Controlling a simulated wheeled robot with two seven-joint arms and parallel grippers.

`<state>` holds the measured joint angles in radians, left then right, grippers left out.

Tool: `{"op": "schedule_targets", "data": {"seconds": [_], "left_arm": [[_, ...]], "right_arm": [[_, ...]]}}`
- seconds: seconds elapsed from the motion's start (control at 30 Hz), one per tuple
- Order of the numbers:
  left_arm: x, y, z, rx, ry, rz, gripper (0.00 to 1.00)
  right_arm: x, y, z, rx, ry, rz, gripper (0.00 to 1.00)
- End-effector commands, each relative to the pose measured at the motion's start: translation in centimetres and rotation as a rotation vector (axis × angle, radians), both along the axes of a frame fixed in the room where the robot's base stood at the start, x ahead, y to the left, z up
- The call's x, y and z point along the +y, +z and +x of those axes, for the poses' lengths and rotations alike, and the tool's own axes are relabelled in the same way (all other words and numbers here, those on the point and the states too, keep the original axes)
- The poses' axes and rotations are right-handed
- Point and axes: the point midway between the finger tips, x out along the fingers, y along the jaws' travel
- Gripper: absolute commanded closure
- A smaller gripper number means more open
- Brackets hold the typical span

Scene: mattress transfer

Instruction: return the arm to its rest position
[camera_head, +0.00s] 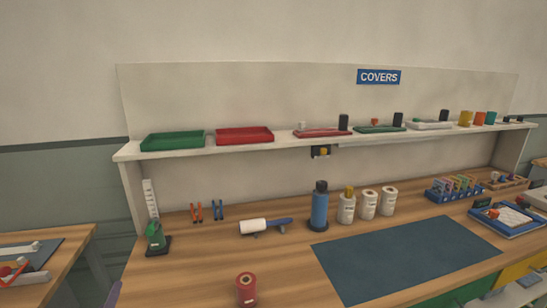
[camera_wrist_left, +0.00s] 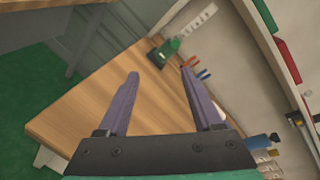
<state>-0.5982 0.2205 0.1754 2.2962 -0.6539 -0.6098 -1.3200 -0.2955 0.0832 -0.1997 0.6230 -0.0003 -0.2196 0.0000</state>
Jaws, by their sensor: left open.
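My left gripper (camera_wrist_left: 160,74) is open in the left wrist view. Its two purple fingers stand well apart with nothing between them. Below and beyond them lie the wooden bench top and its left end. In the head view only a small purple part of the left gripper (camera_head: 113,294) shows at the bottom left, beside the left edge of the workbench (camera_head: 190,275). The rest of that arm is out of frame. My right gripper is in neither view.
A green-based tool (camera_head: 156,238), pliers (camera_head: 196,211), a white roller (camera_head: 254,226), a red spool (camera_head: 246,289) and a blue bottle (camera_head: 319,208) stand on the bench. A dark mat (camera_head: 405,255) lies right. A shelf (camera_head: 285,146) runs above. Another table (camera_head: 60,245) is left.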

Motion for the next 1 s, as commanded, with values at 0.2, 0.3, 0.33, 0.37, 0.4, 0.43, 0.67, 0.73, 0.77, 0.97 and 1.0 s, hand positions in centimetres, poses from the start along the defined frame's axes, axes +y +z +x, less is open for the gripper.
{"op": "schedule_targets", "data": {"seconds": [0.2, 0.3, 0.33, 0.37, 0.4, 0.43, 0.67, 0.73, 0.77, 0.97, 1.0], "left_arm": [[-1.9, -5.3, -1.9, -0.010, 0.229, -0.571, 0.33], [-3.8, -8.2, -3.3, 0.007, 0.370, -0.844, 0.33], [-4.5, -9.0, -3.7, 0.016, 0.417, -0.924, 0.33], [-5.3, -9.8, -4.2, 0.025, 0.466, -1.002, 0.33], [-6.5, -10.8, -4.9, 0.042, 0.535, -1.102, 0.33], [-7.4, -11.5, -5.5, 0.056, 0.590, -1.175, 0.33], [-15.2, -15.2, -10.6, 0.210, 1.051, -1.590, 0.33], [-16.2, -17.9, -11.3, 0.241, 1.134, -1.617, 0.33], [-16.2, -19.4, -11.0, 0.242, 1.135, -1.612, 0.33], [-16.3, -29.3, -10.6, 0.267, 1.157, -1.586, 0.33], [-16.3, -31.6, -10.9, 0.273, 1.163, -1.580, 0.33]], "right_arm": [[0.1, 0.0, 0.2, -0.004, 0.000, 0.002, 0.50], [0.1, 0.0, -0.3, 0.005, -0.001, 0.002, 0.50], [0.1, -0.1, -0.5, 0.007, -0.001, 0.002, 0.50], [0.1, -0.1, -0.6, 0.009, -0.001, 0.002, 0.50], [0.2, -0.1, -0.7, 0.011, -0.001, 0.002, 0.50], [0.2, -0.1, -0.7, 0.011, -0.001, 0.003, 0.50], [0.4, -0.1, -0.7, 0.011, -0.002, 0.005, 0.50], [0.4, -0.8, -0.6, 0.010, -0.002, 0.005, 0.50], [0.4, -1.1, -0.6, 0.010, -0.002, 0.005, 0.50], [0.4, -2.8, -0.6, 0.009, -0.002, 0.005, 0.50], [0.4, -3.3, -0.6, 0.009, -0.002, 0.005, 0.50]]}}
